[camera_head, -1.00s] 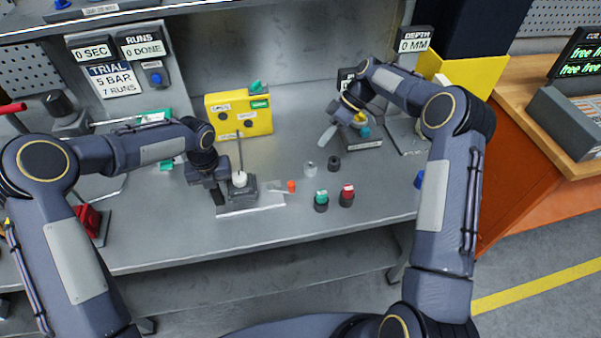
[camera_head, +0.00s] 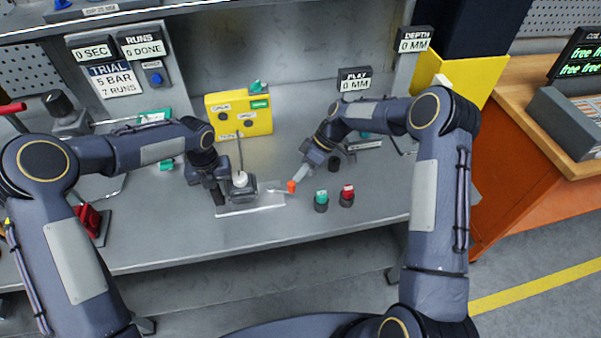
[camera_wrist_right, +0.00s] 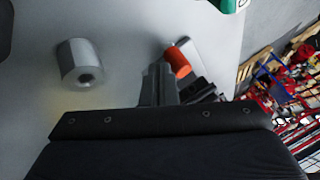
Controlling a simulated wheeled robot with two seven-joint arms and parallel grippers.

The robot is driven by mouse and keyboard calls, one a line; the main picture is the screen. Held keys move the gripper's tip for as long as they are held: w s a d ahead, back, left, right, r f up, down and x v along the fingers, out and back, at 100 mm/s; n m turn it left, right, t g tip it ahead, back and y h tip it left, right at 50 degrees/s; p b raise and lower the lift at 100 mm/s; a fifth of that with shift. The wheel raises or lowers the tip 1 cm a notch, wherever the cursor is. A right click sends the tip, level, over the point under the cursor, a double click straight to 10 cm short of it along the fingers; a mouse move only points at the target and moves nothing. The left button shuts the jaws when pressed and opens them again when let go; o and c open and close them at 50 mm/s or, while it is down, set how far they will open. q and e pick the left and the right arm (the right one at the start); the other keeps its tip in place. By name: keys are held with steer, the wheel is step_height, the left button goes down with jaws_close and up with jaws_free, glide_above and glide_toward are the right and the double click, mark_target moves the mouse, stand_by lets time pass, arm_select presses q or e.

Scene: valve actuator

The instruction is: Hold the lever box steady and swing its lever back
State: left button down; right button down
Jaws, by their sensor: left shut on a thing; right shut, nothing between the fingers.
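The lever box (camera_head: 243,187) is a small dark block with a white round top and an upright rod, on a pale plate (camera_head: 250,209). Its lever (camera_head: 276,190) sticks out to the right and ends in an orange tip (camera_head: 291,187). My left gripper (camera_head: 222,192) is shut on the box from its left side. My right gripper (camera_head: 299,178) is shut and empty, its fingertips close to the orange tip. In the right wrist view the orange tip (camera_wrist_right: 178,62) shows beside the fingers (camera_wrist_right: 160,85); whether they touch, I cannot tell.
A green button (camera_head: 321,198) and a red button (camera_head: 347,195) stand to the right of the lever. A grey hollow cylinder (camera_wrist_right: 80,65) shows in the right wrist view. A yellow panel box (camera_head: 240,117) stands behind. The bench front is clear.

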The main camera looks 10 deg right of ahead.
steer(key=shift+s+a+m+t, duration=0.1)
steer(key=shift+s+m+t, duration=0.4)
steer(key=shift+s+m, duration=0.15)
stand_by(0.4)
steer(key=shift+s+a+m+t, duration=0.2)
steer(key=shift+s+m+t, duration=0.4)
steer(key=shift+s+m, duration=0.4)
steer(key=s+m+t, duration=0.1)
steer(key=m, duration=0.1)
steer(key=s+a+m+t, duration=0.1)
steer(key=m, duration=0.1)
steer(key=shift+s+a, duration=0.15)
steer(key=shift+s+a+m+t, duration=0.25)
steer(key=shift+s+a+t, duration=0.05)
steer(key=shift+s+a, duration=0.2)
steer(key=shift+s+a+m+t+h, duration=0.2)
steer(key=shift+a+m+t+h, duration=0.15)
steer(key=shift+m, duration=0.25)
steer(key=shift+s+a+m+t+h, duration=0.15)
steer(key=shift+s+m+t+h, duration=0.1)
steer(key=shift+m+t, duration=0.3)
steer(key=shift+s+a+m+t+h, duration=0.2)
steer(key=shift+a+m+t+h, duration=0.15)
steer(key=shift+m, duration=0.45)
steer(key=shift+s+a+m+t+h, duration=0.15)
steer(key=shift+a+m+t+h, duration=0.2)
steer(key=shift+m, duration=0.4)
steer(key=shift+a, duration=0.1)
